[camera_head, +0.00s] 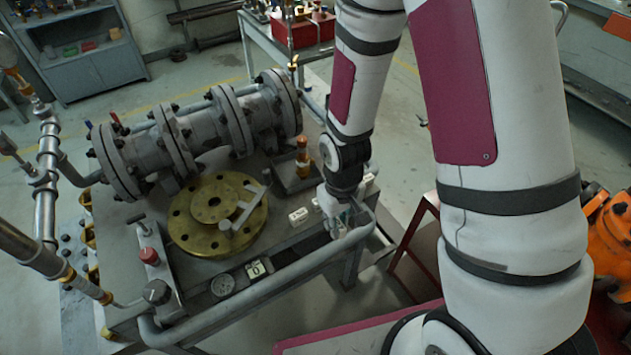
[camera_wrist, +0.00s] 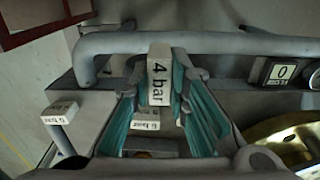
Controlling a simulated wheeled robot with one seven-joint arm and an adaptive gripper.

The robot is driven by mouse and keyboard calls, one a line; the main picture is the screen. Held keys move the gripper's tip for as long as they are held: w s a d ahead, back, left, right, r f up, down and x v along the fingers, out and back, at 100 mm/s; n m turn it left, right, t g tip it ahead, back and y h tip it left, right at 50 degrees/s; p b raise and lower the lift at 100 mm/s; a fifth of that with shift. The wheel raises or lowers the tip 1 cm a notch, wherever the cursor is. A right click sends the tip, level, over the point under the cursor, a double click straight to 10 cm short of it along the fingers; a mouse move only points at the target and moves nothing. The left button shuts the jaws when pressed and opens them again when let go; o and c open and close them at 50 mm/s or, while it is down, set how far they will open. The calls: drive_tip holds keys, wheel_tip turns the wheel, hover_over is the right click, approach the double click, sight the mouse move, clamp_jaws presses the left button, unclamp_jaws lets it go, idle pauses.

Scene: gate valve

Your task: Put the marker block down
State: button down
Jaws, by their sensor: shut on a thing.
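The marker block (camera_wrist: 158,82) is pale with "4 bar" in dark letters. In the wrist view it stands between the teal pads of my gripper (camera_wrist: 172,98), which is shut on it. In the head view my gripper (camera_head: 337,222) is low at the right front edge of the grey bench (camera_head: 290,262), near the front pipe rail. The held block is hidden or too small to make out there. Whether it touches the bench top is unclear.
A small white labelled block (camera_head: 298,216) lies on the bench left of my gripper. Another labelled block (camera_wrist: 60,110) is at left in the wrist view. A brass flange (camera_head: 215,212), a counter (camera_head: 256,270) and a gauge (camera_head: 222,285) lie further left. The pipe rail (camera_wrist: 220,43) runs close by.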

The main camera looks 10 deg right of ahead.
drive_tip(key=w+b, duration=0.1)
drive_tip(key=b, duration=0.1)
drive_tip(key=shift+w+f+b, duration=0.15)
drive_tip(key=shift+w+b, duration=0.1)
drive_tip(key=shift+b, duration=0.05)
drive_tip(key=w+b, duration=0.1)
drive_tip(key=b, duration=0.4)
drive_tip(key=shift+w+d, duration=0.15)
drive_tip(key=shift+w, duration=0.05)
drive_tip(key=shift+b, duration=0.8)
drive_tip(key=b, duration=0.4)
drive_tip(key=shift+s+d+f, duration=0.1)
drive_tip(key=shift+d+f, duration=0.05)
drive_tip(key=w+d, duration=0.1)
drive_tip(key=w, duration=0.3)
drive_tip(key=w+d, duration=0.1)
drive_tip(key=w, duration=0.3)
drive_tip(key=w+d+f, duration=0.1)
drive_tip(key=w, duration=0.3)
drive_tip(key=shift+w+d, duration=0.1)
drive_tip(key=shift+w, duration=0.25)
drive_tip(key=shift+f+b, duration=0.35)
drive_tip(key=shift+f, duration=1.4)
